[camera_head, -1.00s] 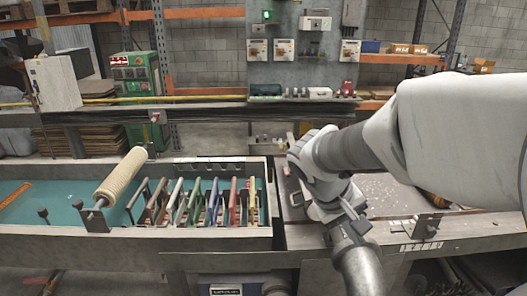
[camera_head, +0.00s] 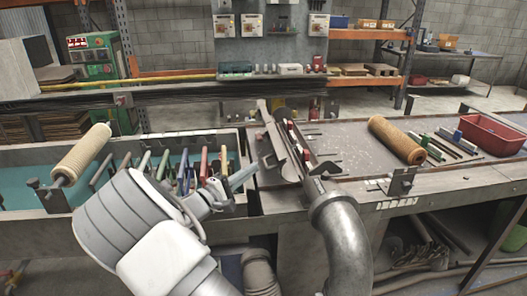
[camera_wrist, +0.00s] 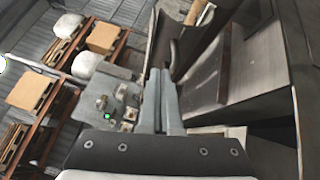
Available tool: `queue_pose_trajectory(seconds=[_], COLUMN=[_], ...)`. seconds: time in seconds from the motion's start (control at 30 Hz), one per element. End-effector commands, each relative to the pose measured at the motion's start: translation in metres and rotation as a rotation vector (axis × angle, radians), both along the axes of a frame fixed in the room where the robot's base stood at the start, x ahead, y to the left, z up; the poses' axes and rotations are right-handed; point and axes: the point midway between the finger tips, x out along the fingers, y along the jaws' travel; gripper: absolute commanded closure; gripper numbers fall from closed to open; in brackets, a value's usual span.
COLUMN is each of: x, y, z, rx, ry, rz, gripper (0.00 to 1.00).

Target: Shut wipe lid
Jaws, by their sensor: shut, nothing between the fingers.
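The wipe lid appears to be the long, narrow metal flap (camera_head: 274,135) standing tilted open beside the slim trough at the top of a grey pipe (camera_head: 345,240). A dark curved metal piece (camera_wrist: 163,45), likely the same flap, shows just beyond my fingertips in the wrist view. My gripper (camera_head: 257,169) comes from the lower left, close to the left side of the flap. Its two fingers (camera_wrist: 160,72) are together and hold nothing. I cannot tell whether the fingertips touch the flap.
A brown mesh roll (camera_head: 396,140), loose tools and a red bin (camera_head: 491,134) lie on the right bench. The bench behind the roll is mostly clear.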

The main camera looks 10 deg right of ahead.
Motion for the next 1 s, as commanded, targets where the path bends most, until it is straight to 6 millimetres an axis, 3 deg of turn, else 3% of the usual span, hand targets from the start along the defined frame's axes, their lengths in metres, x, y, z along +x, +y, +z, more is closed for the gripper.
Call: queue_pose_trajectory(seconds=[0.03, 0.13, 0.33, 0.47, 0.87, 1.0], x=[0.005, 0.013, 0.02, 0.03, 0.088, 0.088], y=[0.017, 0.039, 0.054, 0.044, -0.011, -0.03], z=[-0.01, -0.016, -0.019, -0.014, 0.008, 0.016], rx=[-0.045, -0.104, -0.148, -0.147, -0.145, -0.145], ry=[-0.015, -0.041, -0.061, -0.063, -0.061, -0.059], rz=[0.046, 0.111, 0.161, 0.158, 0.157, 0.157], gripper=[1.0, 1.0, 1.0, 1.0, 1.0, 1.0])
